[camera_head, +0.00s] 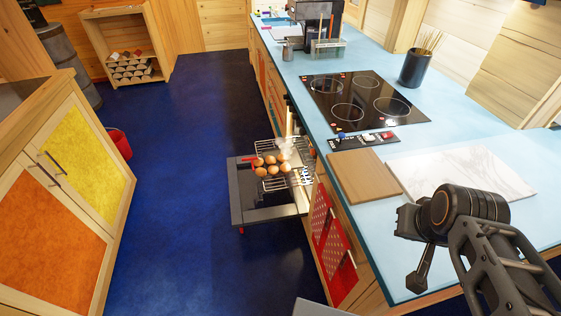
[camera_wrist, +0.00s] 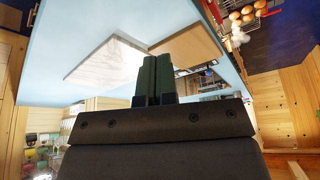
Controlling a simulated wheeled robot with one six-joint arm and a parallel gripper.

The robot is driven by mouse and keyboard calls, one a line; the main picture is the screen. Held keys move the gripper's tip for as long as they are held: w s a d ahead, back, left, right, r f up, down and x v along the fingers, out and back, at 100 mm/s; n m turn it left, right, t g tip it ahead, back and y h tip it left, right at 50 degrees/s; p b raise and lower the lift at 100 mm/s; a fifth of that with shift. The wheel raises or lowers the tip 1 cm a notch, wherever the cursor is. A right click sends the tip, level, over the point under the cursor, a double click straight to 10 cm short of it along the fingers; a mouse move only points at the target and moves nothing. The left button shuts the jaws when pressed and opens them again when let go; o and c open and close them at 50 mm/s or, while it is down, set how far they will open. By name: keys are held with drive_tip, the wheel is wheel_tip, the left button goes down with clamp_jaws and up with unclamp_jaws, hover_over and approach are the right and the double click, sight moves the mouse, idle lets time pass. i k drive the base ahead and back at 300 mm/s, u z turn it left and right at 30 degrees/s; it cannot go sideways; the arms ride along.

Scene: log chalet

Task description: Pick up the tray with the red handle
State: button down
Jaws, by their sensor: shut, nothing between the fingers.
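A small tray of brown eggs (camera_head: 257,173) with a red end at its left stands over the pulled-down oven door (camera_head: 240,204), on or in front of a wire rack (camera_head: 296,181). Most of the tray is hidden under the eggs. White steam or smoke rises beside them. The eggs also show at the top right of the wrist view (camera_wrist: 247,14). My gripper (camera_wrist: 157,76) is shut and empty, its two fingers together. It is over the blue counter at the right, well apart from the tray.
The blue counter (camera_head: 370,65) holds a black cooktop (camera_head: 366,99), a wooden board (camera_head: 362,176), a pale marble slab (camera_head: 470,172) and a dark utensil pot (camera_head: 416,69). Cabinets with orange and yellow doors (camera_head: 88,165) stand left. The dark blue floor (camera_head: 170,200) between is clear.

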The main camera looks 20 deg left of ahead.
sight(285, 158)
drive_tip(key=u, duration=0.75)
drive_tip(key=k, duration=1.05)
drive_tip(key=u, duration=1.6)
drive_tip(key=i, duration=3.2)
drive_tip(key=z, duration=0.95)
drive_tip(key=i, duration=1.25)
drive_tip(key=z, duration=1.9)
drive_tip(key=i, duration=0.7)
drive_tip(key=z, duration=0.4)
